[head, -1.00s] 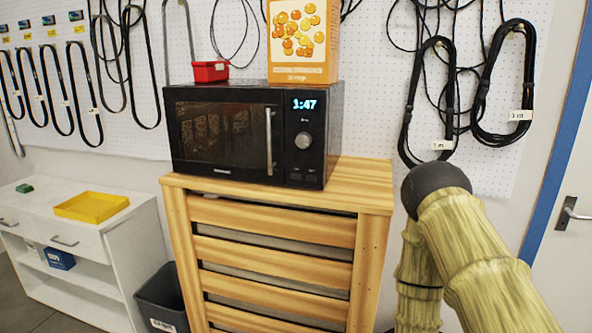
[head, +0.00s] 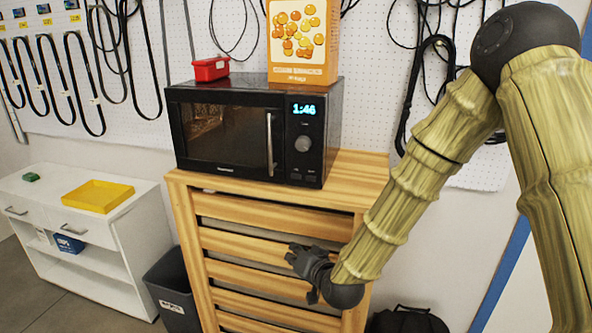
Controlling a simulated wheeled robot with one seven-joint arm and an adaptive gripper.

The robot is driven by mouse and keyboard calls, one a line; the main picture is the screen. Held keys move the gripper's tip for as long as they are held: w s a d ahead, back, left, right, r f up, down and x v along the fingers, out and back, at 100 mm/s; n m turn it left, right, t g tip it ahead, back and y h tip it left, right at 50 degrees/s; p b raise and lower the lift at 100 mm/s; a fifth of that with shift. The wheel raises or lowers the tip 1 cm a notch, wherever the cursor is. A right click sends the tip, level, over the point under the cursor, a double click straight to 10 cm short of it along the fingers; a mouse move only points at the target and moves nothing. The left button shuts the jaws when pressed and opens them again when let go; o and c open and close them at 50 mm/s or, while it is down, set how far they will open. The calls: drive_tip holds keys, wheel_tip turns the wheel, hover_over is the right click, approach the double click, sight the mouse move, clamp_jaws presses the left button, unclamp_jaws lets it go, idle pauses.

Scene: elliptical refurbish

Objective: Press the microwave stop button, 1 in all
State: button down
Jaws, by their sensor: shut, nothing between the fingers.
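The black microwave (head: 250,130) stands on a wooden slatted cabinet, its door shut. Its display (head: 303,109) reads 1:46 in blue. A round knob (head: 303,142) sits below the display. Small dark buttons (head: 303,177) lie at the bottom of the control panel; their labels are too small to read. My gripper (head: 296,256) is shut and empty, in front of the cabinet's slats and below the microwave's control panel. It is apart from the microwave in the picture.
The wooden cabinet (head: 372,179) bears the microwave. An orange box (head: 303,45) and a red bin (head: 211,69) stand on top of the microwave. A white shelf unit (head: 130,240) with a yellow tray (head: 97,196) and a dark waste bin (head: 172,290) are at left.

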sight(296, 177)
drive_tip(key=w+a+r+t+y+p, duration=0.1)
drive_tip(key=w+a+r+t, duration=0.1)
drive_tip(key=r, duration=1.1)
drive_tip(key=shift+w+a+r+p, duration=0.25)
drive_tip(key=shift+w+a+p, duration=0.05)
drive_tip(key=shift+w+a, duration=0.35)
drive_tip(key=shift+w+d, duration=0.55)
drive_tip(key=shift+w, duration=0.9)
drive_tip(key=shift+w+d, duration=0.4)
drive_tip(key=shift+w, duration=1)
drive_tip(key=shift+w+d, duration=0.45)
drive_tip(key=shift+w, duration=0.9)
drive_tip(key=shift+w+d, duration=0.2)
drive_tip(key=shift+w, duration=0.5)
drive_tip(key=shift+s, duration=0.1)
drive_tip(key=shift+s+a+b, duration=0.2)
drive_tip(key=shift+s+b, duration=0.1)
drive_tip(key=shift+s, duration=0.35)
